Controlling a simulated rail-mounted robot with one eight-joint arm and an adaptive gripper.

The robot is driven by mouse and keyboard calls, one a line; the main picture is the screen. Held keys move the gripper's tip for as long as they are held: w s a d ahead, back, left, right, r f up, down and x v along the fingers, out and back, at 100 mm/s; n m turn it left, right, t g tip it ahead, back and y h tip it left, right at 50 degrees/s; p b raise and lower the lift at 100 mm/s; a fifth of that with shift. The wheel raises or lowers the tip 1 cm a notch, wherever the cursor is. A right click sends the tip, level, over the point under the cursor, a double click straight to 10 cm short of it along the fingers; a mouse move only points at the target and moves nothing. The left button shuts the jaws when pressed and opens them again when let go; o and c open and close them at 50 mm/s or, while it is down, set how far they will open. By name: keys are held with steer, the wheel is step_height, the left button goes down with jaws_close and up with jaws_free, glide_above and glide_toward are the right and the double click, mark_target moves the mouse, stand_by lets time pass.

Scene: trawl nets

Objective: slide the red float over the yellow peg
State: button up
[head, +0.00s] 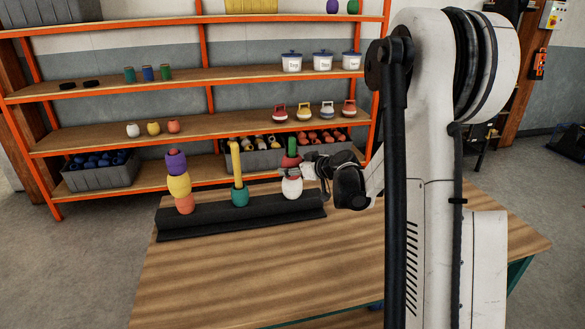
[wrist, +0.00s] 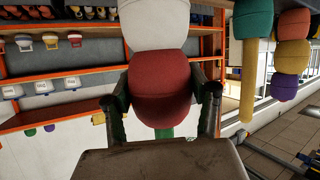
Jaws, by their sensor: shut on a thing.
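The red float (head: 289,162) is on the green peg (head: 291,146) at the right end of the black base (head: 240,216), directly above a white float (head: 291,187). My gripper (head: 301,172) reaches in from the right and is shut on the red float. In the wrist view, its fingers (wrist: 162,102) lie on either side of the red float (wrist: 160,80). That view is upside down, with the white float (wrist: 154,24) above and the green peg tip (wrist: 165,132) below. The yellow peg (head: 236,160) stands upright in the middle, with a green float (head: 240,196) at its foot.
The left peg carries an orange float (head: 185,204), a yellow float (head: 180,184) and a purple float (head: 176,161). Shelves with orange posts (head: 207,97) stand behind the table (head: 250,275). The table front is clear.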

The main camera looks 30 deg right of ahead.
steer(key=shift+r+p, duration=4.3)
steer(key=shift+r, duration=3.75)
